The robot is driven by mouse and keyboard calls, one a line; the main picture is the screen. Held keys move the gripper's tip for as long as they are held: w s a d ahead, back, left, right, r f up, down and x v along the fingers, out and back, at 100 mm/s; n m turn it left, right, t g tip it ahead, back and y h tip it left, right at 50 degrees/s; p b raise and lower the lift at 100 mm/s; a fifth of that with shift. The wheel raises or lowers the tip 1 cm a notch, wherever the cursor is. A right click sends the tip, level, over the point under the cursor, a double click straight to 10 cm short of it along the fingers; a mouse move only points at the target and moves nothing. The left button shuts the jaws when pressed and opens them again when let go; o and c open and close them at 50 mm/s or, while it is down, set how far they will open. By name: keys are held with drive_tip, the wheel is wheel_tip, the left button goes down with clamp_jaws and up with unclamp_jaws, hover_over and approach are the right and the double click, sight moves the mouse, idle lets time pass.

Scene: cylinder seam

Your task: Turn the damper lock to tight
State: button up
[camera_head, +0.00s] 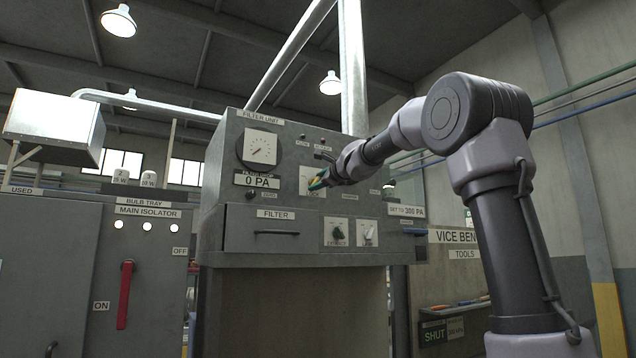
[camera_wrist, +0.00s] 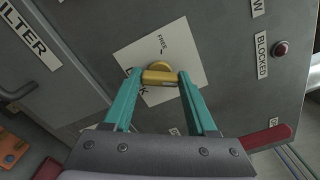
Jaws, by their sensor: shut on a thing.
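The damper lock (camera_wrist: 158,66) is a brass-yellow knob with a flat bar handle, on a white plate (camera_wrist: 190,52) in the wrist view. The word FREE and a short black mark show above the knob. Other lettering at the plate's lower left is partly hidden by a finger. My gripper (camera_wrist: 161,78) has its two teal fingers shut on the knob's bar, one on each side. In the head view my gripper (camera_head: 318,181) is at the upper middle of the grey filter unit (camera_head: 215,165), and hides most of the knob there.
A red lamp (camera_wrist: 281,48) marked BLOCKED is to the right in the wrist view. In the head view a dial gauge (camera_head: 262,149) and a 0 PA readout are left of my gripper. Two small knobs (camera_head: 338,233) are below it. A red isolator handle (camera_head: 125,294) is far left.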

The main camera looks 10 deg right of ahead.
drive_tip(key=m, duration=0.5)
drive_tip(key=shift+f+m, duration=0.1)
drive_tip(key=shift+m, duration=0.2)
idle(0.4)
drive_tip(key=o, duration=1.4)
drive_tip(key=shift+c, duration=0.2)
drive_tip(key=shift+s+d, duration=0.2)
drive_tip(key=shift+s, duration=0.2)
drive_tip(key=v, duration=1)
